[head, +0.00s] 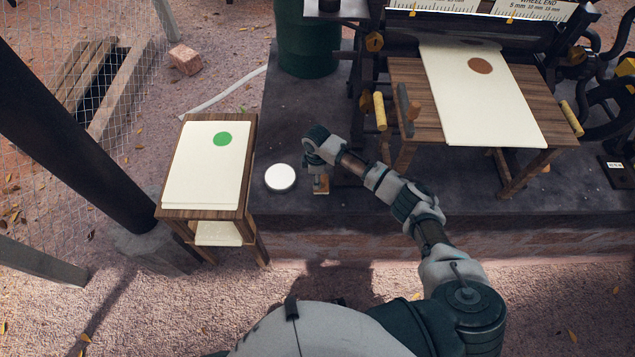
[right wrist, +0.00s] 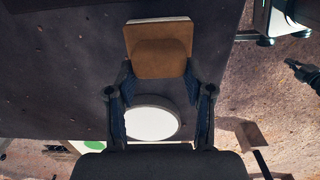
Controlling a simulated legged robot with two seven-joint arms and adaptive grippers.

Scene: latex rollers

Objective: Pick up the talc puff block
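The talc puff block (head: 321,188) is a small brown block with a white pad edge, on the dark slab in the head view. In the right wrist view the block (right wrist: 160,35) shows its brown back and a rounded grip facing me. My right gripper (head: 319,176) points down just over it. In the right wrist view my right gripper's fingers (right wrist: 159,78) stand apart, one on each side of the rounded grip. I cannot tell whether they touch it. My left gripper is not in view.
A round white disc (head: 280,178) lies left of the block. A wooden stand (head: 180,213) with a cream sheet and green dot is further left. The roller machine's wooden table (head: 405,72) stands at right, with a cream sheet (head: 485,105) on it. A green drum (head: 305,45) is behind.

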